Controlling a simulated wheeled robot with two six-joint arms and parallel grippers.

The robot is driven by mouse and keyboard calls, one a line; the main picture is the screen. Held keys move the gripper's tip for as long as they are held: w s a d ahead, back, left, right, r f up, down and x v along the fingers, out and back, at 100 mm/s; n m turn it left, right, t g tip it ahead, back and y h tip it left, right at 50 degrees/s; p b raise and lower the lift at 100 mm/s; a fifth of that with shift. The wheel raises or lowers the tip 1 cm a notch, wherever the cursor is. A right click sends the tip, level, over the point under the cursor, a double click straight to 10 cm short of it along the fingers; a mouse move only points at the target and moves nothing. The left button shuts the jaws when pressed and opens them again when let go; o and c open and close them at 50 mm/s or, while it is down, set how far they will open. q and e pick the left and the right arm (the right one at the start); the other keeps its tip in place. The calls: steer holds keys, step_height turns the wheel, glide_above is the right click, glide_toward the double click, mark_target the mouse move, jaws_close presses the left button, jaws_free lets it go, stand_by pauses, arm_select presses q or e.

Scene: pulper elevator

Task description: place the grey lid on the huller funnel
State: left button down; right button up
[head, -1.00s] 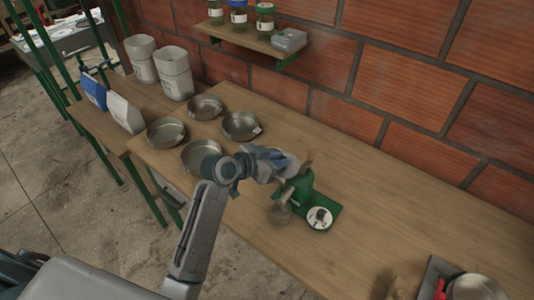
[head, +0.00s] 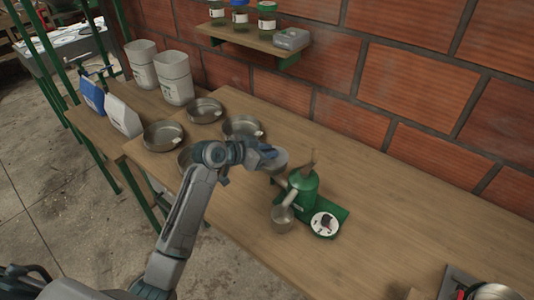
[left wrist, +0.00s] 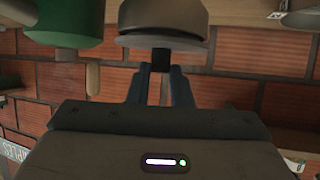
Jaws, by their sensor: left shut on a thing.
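The green huller (head: 303,187) stands on the wooden table, with a wooden piece (head: 311,160) rising at its top. Its funnel opening cannot be made out. My left gripper (head: 268,153) is shut on the grey lid (head: 276,160), just left of the huller's top in the head view. In the left wrist view my left gripper (left wrist: 161,70) pinches the lid's dark knob, and the lid (left wrist: 163,22) shows beside the green huller (left wrist: 68,22), with a gap between them. My right gripper is not in view.
A metal cup (head: 282,218) and a round white-faced dish (head: 325,224) are by the huller's base. Several metal pans, such as one pan (head: 163,135), stand at left. A wall shelf (head: 255,40) holds jars.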

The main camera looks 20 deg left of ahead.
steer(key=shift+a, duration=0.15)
arm_select(q)
steer(key=shift+f, duration=0.35)
steer(key=c, duration=1.3)
jaws_free()
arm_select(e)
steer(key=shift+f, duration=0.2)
arm_select(q)
steer(key=shift+r, duration=0.15)
steer(key=b+v, duration=0.2)
steer(key=v, duration=1)
steer(key=shift+r+b, duration=0.3)
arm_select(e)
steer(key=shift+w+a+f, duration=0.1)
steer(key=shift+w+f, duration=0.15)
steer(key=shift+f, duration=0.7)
